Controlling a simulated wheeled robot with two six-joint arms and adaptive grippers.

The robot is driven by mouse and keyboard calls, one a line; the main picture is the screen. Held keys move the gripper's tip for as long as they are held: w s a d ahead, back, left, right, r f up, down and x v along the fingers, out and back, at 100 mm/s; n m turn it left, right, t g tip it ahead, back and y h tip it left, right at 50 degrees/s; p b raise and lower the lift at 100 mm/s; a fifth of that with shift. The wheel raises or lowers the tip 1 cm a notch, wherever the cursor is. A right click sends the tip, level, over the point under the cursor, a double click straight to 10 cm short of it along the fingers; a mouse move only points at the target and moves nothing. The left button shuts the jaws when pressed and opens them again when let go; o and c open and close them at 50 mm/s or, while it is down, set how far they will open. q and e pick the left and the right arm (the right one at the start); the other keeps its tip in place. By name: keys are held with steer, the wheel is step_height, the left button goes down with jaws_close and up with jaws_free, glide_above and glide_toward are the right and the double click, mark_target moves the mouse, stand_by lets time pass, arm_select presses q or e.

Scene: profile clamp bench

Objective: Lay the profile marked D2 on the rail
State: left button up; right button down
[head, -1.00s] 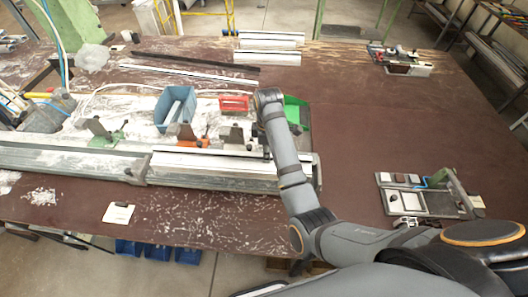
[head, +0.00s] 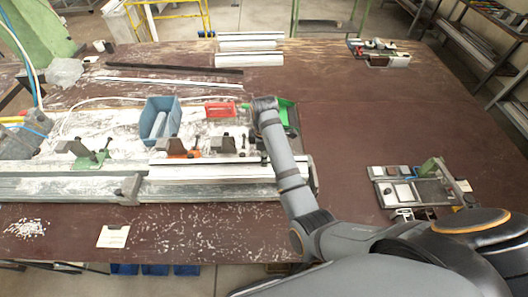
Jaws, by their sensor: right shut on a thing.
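A pale, long profile (head: 208,173) lies lengthwise along the right half of the grey rail (head: 70,188). No D2 mark is readable on it. My right arm reaches across the bench, and my right gripper (head: 256,152) is mostly hidden behind its own forearm at the profile's right part. It appears shut on this profile. Whether the profile rests fully on the rail or is held just above it cannot be told. More pale profiles (head: 249,60) lie side by side at the back of the bench. My left gripper is not in view.
Clamps with orange (head: 184,153) and green (head: 92,159) bases stand behind the rail. A blue bin (head: 158,119), a red box (head: 220,110) and a green bin (head: 288,112) stand farther back. A tray of parts (head: 420,187) lies at right. The right middle bench is clear.

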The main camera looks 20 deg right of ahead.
step_height(320, 180, down, 6)
steer(key=shift+r+b, duration=0.2)
steer(key=shift+b, duration=0.3)
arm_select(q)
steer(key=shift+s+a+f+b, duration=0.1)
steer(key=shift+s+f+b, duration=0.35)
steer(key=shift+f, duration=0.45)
arm_select(e)
steer(key=shift+f, duration=1.3)
steer(key=c, duration=1.2)
jaws_free()
steer(key=shift+o, duration=0.2)
steer(key=shift+s, duration=0.1)
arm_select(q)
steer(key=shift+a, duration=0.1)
arm_select(e)
steer(key=shift+f, duration=0.1)
step_height(320, 180, up, 8)
steer(key=shift+f, duration=0.2)
